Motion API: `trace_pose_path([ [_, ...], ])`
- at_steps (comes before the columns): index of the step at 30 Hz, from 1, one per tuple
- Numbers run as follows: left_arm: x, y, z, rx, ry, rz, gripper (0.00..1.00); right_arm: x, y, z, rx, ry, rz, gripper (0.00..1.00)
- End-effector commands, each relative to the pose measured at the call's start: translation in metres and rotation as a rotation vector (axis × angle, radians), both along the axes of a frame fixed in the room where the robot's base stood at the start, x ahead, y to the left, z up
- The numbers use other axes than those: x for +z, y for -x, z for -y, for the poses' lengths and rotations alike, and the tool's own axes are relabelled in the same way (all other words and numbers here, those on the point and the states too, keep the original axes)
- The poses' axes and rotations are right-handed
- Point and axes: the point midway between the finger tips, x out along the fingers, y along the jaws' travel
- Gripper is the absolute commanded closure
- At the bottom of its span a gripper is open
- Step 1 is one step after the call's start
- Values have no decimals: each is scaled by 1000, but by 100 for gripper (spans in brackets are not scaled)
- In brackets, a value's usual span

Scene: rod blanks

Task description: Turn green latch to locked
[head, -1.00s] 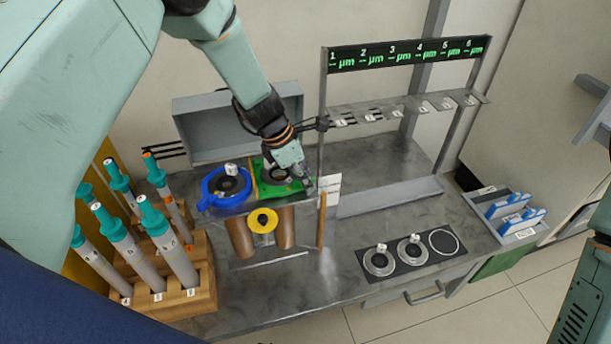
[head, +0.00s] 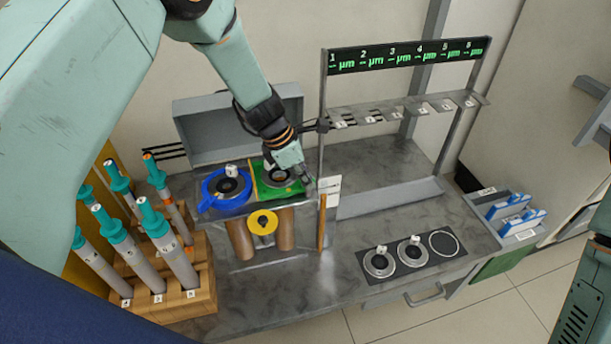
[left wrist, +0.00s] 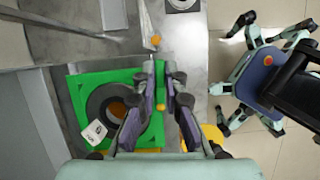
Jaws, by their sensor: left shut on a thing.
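The green latch (head: 270,188) is a green square piece around a dark ring, on the fixture at the back left of the bench. It also shows in the left wrist view (left wrist: 80,97), with a white tag lying over the ring. My left gripper (head: 304,180) is at the right side of the green latch. In the left wrist view my left gripper (left wrist: 165,75) has its fingers close together around a narrow green part at the latch's right edge. My right gripper is not in view.
A blue latch (head: 208,203) sits left of the green one. A yellow disc (head: 262,222) is below, between brown cylinders. A numbered rack (head: 322,120) stands close on the right. Rods with teal caps stand in a wooden block (head: 207,297) at the left.

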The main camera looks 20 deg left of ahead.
Motion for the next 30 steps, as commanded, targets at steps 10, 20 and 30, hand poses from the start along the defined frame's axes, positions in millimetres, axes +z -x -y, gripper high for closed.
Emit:
trace_pose_path([
  [10,2,-2,0,-170,2,0,100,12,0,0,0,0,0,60],
  [20,1,-5,0,-459,1,4,100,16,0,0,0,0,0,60],
  [30,1,-6,0,-697,2,4,100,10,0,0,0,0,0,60],
])
